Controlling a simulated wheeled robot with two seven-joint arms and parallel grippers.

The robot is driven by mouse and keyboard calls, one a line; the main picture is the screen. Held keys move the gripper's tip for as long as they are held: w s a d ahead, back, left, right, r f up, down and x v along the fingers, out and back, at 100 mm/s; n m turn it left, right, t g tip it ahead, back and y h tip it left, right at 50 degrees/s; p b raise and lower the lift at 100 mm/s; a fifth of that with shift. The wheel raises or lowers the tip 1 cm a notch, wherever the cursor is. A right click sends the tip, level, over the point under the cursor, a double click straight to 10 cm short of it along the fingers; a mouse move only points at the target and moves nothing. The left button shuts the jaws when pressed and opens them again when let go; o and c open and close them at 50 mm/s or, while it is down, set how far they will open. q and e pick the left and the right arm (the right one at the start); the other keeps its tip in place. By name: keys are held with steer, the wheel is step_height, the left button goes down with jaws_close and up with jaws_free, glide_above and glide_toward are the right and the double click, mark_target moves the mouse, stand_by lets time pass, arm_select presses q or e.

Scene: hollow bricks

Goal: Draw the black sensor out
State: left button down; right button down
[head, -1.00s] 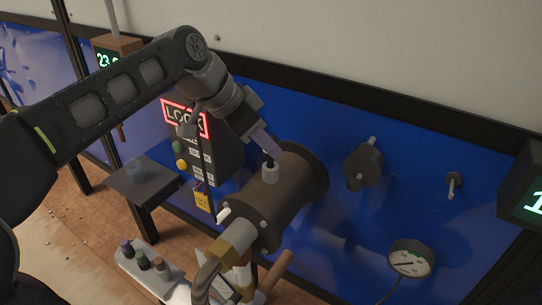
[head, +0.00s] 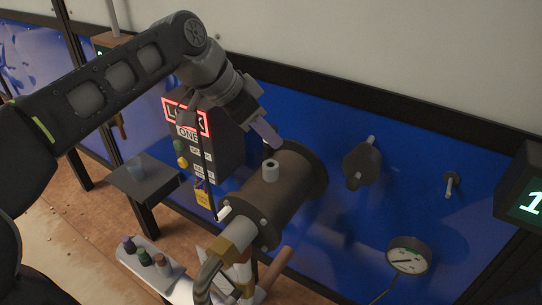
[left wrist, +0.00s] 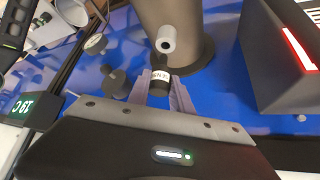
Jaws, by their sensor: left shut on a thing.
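My left gripper (head: 266,136) is shut above and just behind the socket (head: 270,171) on top of the brown cylinder (head: 277,197). In the left wrist view my left gripper (left wrist: 161,92) has the black sensor (left wrist: 159,63) with a white label between its fingertips. The sensor is clear of the pale socket (left wrist: 166,40), whose round hole shows open and empty. In the head view the fingers hide the sensor.
A box with a lit red sign (head: 187,116) and buttons stands left of the cylinder. A tray (head: 170,288) with small coloured pieces is at lower left, near a dark side table (head: 160,188). A dial gauge (head: 408,256) and wall valve (head: 361,165) are to the right.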

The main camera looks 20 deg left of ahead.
arm_select(q)
steer(key=shift+r, duration=1.9)
steer(key=shift+s, duration=0.1)
steer(key=s+d+r, duration=0.2)
steer(key=s, duration=0.3)
steer(key=shift+d+b, duration=0.3)
steer(key=shift+b, duration=0.05)
steer(key=shift+s, duration=0.1)
